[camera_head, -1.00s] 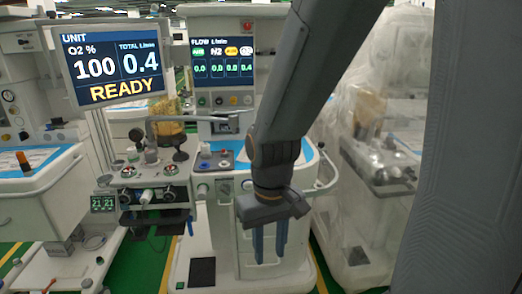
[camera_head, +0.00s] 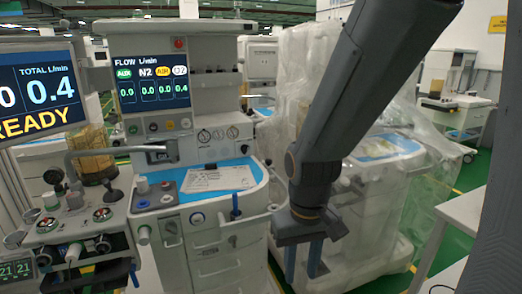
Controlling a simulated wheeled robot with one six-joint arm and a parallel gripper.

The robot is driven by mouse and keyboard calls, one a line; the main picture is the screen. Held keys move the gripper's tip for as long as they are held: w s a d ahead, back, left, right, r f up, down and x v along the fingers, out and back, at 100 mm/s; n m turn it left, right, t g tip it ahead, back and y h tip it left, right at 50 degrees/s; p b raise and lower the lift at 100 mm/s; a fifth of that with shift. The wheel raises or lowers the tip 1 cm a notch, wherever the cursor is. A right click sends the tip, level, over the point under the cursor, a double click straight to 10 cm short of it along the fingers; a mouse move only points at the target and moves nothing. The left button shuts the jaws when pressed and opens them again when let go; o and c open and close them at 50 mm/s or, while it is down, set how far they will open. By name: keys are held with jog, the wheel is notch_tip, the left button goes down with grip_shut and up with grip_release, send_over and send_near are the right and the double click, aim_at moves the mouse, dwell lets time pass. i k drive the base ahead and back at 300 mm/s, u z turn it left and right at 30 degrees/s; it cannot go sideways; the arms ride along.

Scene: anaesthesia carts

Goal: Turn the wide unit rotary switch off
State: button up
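The anaesthesia unit with the flow display (camera_head: 152,82) stands at centre left, its white drawer front (camera_head: 228,240) below a blue worktop.
A READY monitor (camera_head: 38,92) and a control block with gauges (camera_head: 75,222) stand at left. A blue upright handle (camera_head: 235,206) is on the unit's right front. Plastic-wrapped equipment (camera_head: 385,205) stands behind my arm. A white table (camera_head: 462,212) is at right. Green floor shows between.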

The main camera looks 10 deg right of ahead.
aim_at(244, 148)
jog(key=u, duration=0.55)
jog(key=k, duration=0.65)
jog(key=u, duration=0.8)
jog(key=i, duration=0.7)
jog(key=z, duration=0.5)
jog(key=i, duration=0.65)
jog(key=z, duration=0.65)
